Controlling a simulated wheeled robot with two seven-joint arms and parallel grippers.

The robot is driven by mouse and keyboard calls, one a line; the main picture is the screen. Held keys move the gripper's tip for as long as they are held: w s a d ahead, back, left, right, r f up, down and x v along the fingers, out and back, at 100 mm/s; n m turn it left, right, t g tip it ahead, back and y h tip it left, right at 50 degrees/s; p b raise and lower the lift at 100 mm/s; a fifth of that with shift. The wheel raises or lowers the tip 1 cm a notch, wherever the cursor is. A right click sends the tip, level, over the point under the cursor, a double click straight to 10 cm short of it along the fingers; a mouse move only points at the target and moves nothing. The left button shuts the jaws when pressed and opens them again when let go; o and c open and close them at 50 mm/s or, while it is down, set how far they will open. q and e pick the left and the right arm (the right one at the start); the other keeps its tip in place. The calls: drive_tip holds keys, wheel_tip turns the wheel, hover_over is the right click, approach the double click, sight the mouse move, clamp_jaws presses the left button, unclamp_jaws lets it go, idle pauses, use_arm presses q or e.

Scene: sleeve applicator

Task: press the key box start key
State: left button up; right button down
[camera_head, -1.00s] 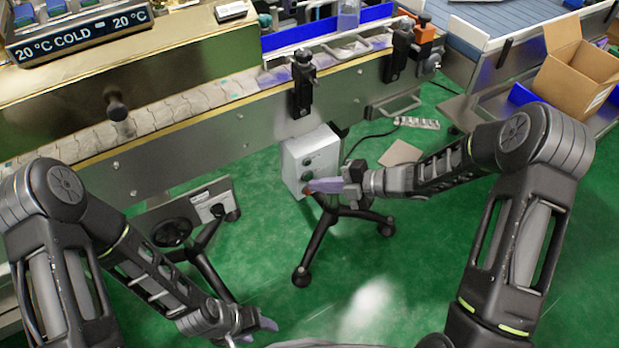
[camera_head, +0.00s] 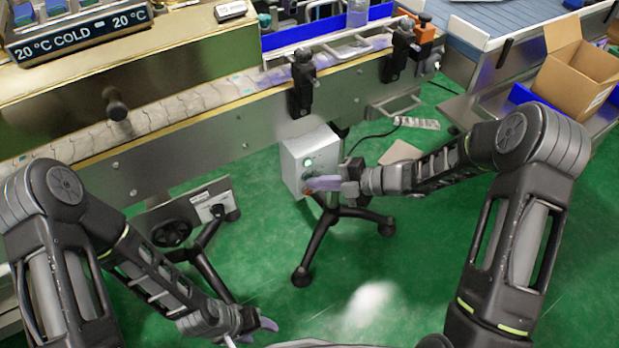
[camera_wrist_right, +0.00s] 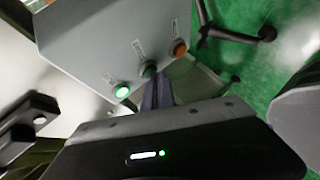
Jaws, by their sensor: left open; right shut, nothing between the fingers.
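The key box (camera_head: 305,150) is a light grey box on a black stand in front of the conveyor. In the right wrist view its face (camera_wrist_right: 105,40) carries a lit green lamp or key (camera_wrist_right: 122,91), a dark green key (camera_wrist_right: 149,69) and an orange-red key (camera_wrist_right: 180,48). Their labels are too blurred to read. My right gripper (camera_head: 311,184) is shut and empty, its purple fingers (camera_wrist_right: 158,92) at the dark green middle key. Contact cannot be told for certain. My left gripper (camera_head: 266,328) is open and empty, low over the floor, away from the box.
The conveyor (camera_head: 180,112) runs behind the box, with black clamps (camera_head: 302,85) on its edge. The stand's black legs (camera_head: 315,250) spread over the green floor. A cable (camera_head: 372,139) lies behind my right gripper. An open cardboard box (camera_head: 575,75) is at the right.

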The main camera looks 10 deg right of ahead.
drive_tip(key=shift+s, duration=0.1)
drive_tip(key=shift+s+d, duration=0.3)
drive_tip(key=shift+s, duration=0.5)
drive_tip(key=s, duration=0.1)
drive_tip(key=s+d, duration=0.1)
drive_tip(key=s, duration=0.1)
drive_tip(key=s+d, duration=0.1)
drive_tip(key=shift+s, duration=0.2)
idle(0.8)
